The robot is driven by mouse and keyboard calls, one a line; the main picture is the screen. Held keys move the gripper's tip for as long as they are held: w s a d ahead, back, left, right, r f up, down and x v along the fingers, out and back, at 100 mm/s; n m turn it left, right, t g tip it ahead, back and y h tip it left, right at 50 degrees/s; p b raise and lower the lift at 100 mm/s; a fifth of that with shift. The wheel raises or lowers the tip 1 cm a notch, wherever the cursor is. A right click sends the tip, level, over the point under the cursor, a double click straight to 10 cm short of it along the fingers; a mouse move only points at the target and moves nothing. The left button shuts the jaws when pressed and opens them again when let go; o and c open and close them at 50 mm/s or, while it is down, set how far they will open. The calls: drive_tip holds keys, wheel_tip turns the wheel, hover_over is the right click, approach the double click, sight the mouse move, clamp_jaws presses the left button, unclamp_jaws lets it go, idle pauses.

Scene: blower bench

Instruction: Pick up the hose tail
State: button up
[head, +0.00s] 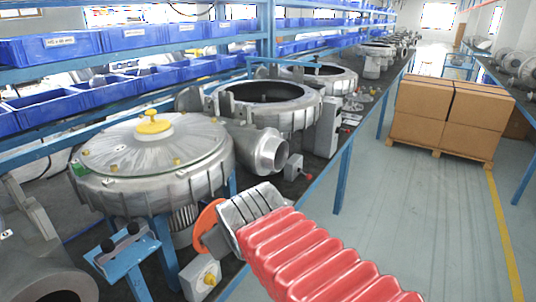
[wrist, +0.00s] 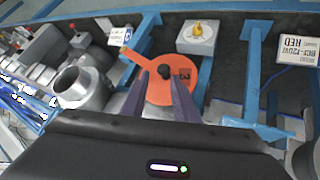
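I cannot surely pick out the hose tail in either view. An orange disc (wrist: 158,92) with a flat tab and a small dark round spot lies ahead of my gripper (wrist: 158,75) in the wrist view. My two dark fingers stand apart, with orange showing between them. They overlap the disc in the picture; I cannot tell whether they touch it. In the head view the orange disc (head: 208,222) shows beside the grey end of my arm, and my fingertips are hidden there. A silver round pipe mouth (head: 270,154) projects from a blower; it also shows in the wrist view (wrist: 84,90).
A grey box with a yellow knob (head: 200,278) sits near the disc. A blue bracket (head: 128,262) with dark round parts stands to its left. Large metal blower housings (head: 150,160) line the bench.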

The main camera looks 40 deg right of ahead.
drive_tip(key=w+d+r+n+t+h, duration=0.1)
drive_tip(key=w+d+r+n+t, duration=0.2)
drive_tip(key=d, duration=0.5)
drive_tip(key=w+d+r+n+t+h, duration=0.1)
drive_tip(key=w+d+r+n+t, duration=0.1)
drive_tip(key=w+d+r, duration=0.35)
drive_tip(key=w+d+r+n+t+h, duration=0.1)
drive_tip(key=w+d+n+t, duration=0.15)
drive_tip(key=d, duration=0.65)
drive_tip(key=n+t+y, duration=0.2)
drive_tip(key=n+y, duration=0.6)
drive_tip(key=n, duration=0.3)
approach(272, 153)
drive_tip(key=s+d, duration=0.1)
drive_tip(key=s+d+r, duration=0.1)
drive_tip(key=s+d, duration=0.1)
drive_tip(key=d, duration=0.1)
drive_tip(key=shift+s+d+r, duration=0.1)
drive_tip(key=shift+s+r, duration=0.1)
drive_tip(key=shift+r, duration=0.1)
drive_tip(key=w, duration=0.8)
drive_tip(key=shift+w+a, duration=0.3)
drive_tip(key=shift+a, duration=0.05)
drive_tip(key=shift+w, duration=0.1)
